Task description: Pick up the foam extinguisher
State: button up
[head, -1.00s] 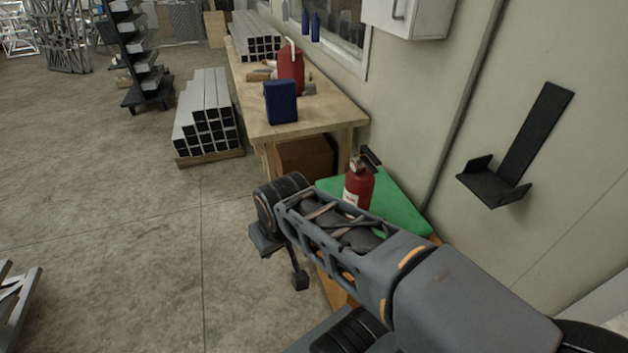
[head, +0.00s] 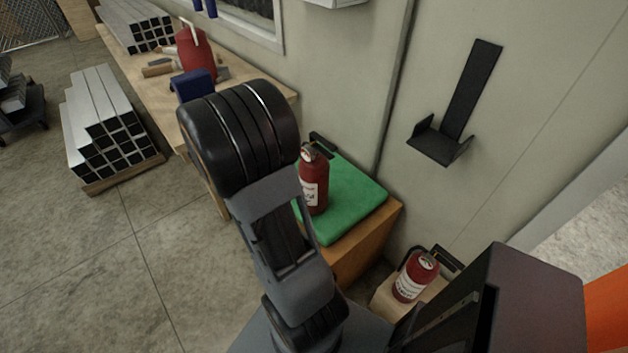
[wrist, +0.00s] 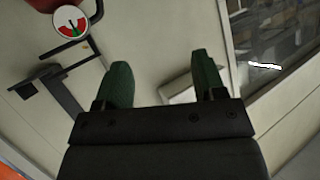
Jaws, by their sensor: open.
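Two red extinguishers show in the head view. One extinguisher (head: 314,184) stands upright on a green cloth, partly covered by my arm. A second extinguisher (head: 415,277) stands lower at the right, with a white label and black handle. The labels are too small to read, so I cannot tell which is foam. My gripper (wrist: 162,88) shows in the wrist view with two green fingers apart and nothing between them. In the wrist view a round gauge (wrist: 71,22) with red and green on it, beside a red body, sits at the upper left, outside the fingers.
The green cloth (head: 350,205) covers a wooden box (head: 365,243) against the wall. An empty black bracket (head: 452,125) is on the wall above. A workbench (head: 125,62) with a red can (head: 196,55) and stacked aluminium tubes (head: 105,120) are at left. Open floor lies lower left.

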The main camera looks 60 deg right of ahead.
jog(key=s+d+f+m+g, duration=0.3)
jog(key=s+d+m+g, duration=0.1)
jog(key=s+g, duration=0.35)
send_near(314, 143)
jog(key=x, duration=0.4)
jog(key=shift+s+a+f, duration=0.2)
jog(key=shift+a+f, duration=0.05)
jog(key=shift+f, duration=0.05)
jog(key=shift+w+p+x, duration=0.2)
jog(key=shift+p+x, duration=0.2)
jog(key=shift+x, duration=2.75)
jog(key=shift+c, duration=0.3)
grip_shut()
jog(key=shift+d+r, duration=0.2)
jog(key=shift+r, duration=0.1)
